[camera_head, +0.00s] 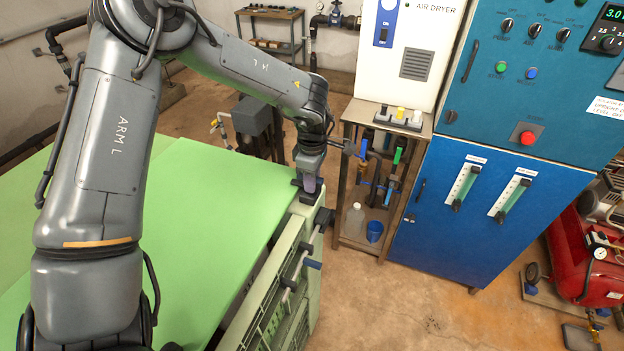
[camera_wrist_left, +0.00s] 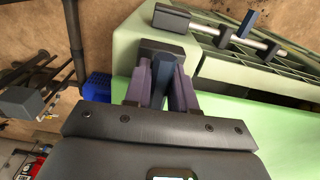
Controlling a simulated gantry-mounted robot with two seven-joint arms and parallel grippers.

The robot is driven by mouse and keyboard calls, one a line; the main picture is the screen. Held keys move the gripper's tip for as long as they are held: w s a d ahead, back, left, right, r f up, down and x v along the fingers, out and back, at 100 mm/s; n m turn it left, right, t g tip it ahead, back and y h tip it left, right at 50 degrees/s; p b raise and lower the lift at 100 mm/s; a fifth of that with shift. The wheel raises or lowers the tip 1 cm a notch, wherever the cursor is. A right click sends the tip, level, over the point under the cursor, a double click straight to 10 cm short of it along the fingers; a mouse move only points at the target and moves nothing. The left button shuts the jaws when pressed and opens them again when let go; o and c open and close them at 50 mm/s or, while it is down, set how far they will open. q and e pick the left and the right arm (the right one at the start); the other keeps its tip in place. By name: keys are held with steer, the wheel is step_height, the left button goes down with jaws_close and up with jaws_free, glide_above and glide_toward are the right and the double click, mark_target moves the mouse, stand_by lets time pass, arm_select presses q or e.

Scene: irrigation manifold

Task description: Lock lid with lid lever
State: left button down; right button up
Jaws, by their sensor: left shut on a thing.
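A flat green lid (camera_head: 225,205) lies over a pale green crate-like body (camera_head: 302,222); the lid also shows in the left wrist view (camera_wrist_left: 275,112). My left gripper (camera_head: 309,187) points down at the far right corner of the body. In the left wrist view my left gripper (camera_wrist_left: 160,85) has its purple-grey fingers shut on a dark blue-grey lid lever (camera_wrist_left: 162,72). A dark block (camera_wrist_left: 160,48) sits at the corner just beyond the fingertips. The gripper hides part of the lever. My right gripper is not in view.
Floor between is clear.

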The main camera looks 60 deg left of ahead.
arm_select(q)
steer(key=shift+m, duration=0.3)
stand_by(0.4)
steer(key=c, duration=1)
jaws_free()
steer(key=shift+c, duration=0.2)
step_height(320, 180, up, 11)
steer(key=shift+f, duration=0.1)
steer(key=shift+d, duration=0.15)
